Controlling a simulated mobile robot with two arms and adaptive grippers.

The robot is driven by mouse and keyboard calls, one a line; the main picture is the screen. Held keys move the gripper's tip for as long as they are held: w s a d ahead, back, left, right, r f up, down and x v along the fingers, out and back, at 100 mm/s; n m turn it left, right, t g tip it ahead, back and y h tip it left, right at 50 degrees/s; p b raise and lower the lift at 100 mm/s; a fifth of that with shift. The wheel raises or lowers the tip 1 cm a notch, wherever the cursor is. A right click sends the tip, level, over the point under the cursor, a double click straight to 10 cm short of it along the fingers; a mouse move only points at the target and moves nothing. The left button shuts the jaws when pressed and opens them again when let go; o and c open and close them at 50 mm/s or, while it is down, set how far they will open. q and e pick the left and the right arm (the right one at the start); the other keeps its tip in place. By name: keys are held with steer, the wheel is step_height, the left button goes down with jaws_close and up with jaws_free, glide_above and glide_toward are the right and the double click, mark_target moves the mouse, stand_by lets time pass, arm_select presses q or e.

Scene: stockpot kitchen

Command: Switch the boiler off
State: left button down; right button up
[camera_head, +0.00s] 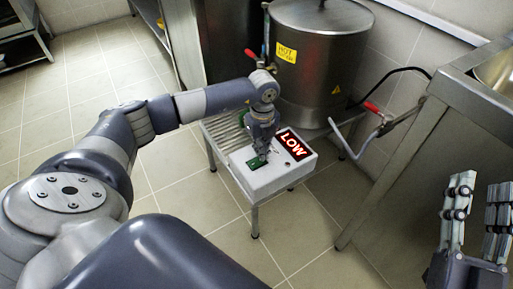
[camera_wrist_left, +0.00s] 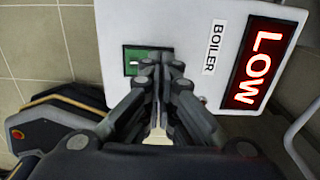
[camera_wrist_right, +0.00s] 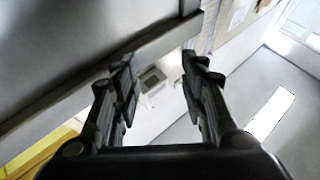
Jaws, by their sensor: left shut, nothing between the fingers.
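The boiler control box (camera_head: 273,176) is white and sits on a small slatted metal stand in the head view. Its display (camera_head: 293,144) reads LOW in lit red letters. In the left wrist view the box (camera_wrist_left: 200,25) bears a BOILER label (camera_wrist_left: 214,47), the LOW display (camera_wrist_left: 264,55) and a green switch (camera_wrist_left: 135,60). My left gripper (camera_head: 259,156) is shut and points down at the green switch; its fingers hide part of it, and I cannot tell whether they touch. My right gripper (camera_head: 477,215) is open and empty at the right, away from the box; its fingers stand apart in the right wrist view (camera_wrist_right: 160,85).
A large steel pot (camera_head: 318,60) with a yellow HOT label (camera_head: 286,53) stands behind the box. A red-handled tap (camera_head: 372,107) and black hose are right of it. A steel counter (camera_head: 460,110) stands at the right. The tiled floor (camera_head: 70,90) at left is clear.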

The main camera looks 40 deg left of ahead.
arm_select(q)
steer(key=shift+f+b, duration=0.35)
steer(key=shift+f, duration=0.3)
arm_select(e)
steer(key=shift+s+r+t+y, duration=0.15)
steer(key=shift+s+r+t, duration=0.35)
steer(key=shift+r, duration=0.2)
steer(key=shift+s+r+t+y, duration=0.15)
steer(key=shift+s+r+t, duration=0.2)
steer(key=shift+r+t, duration=0.25)
stand_by(0.4)
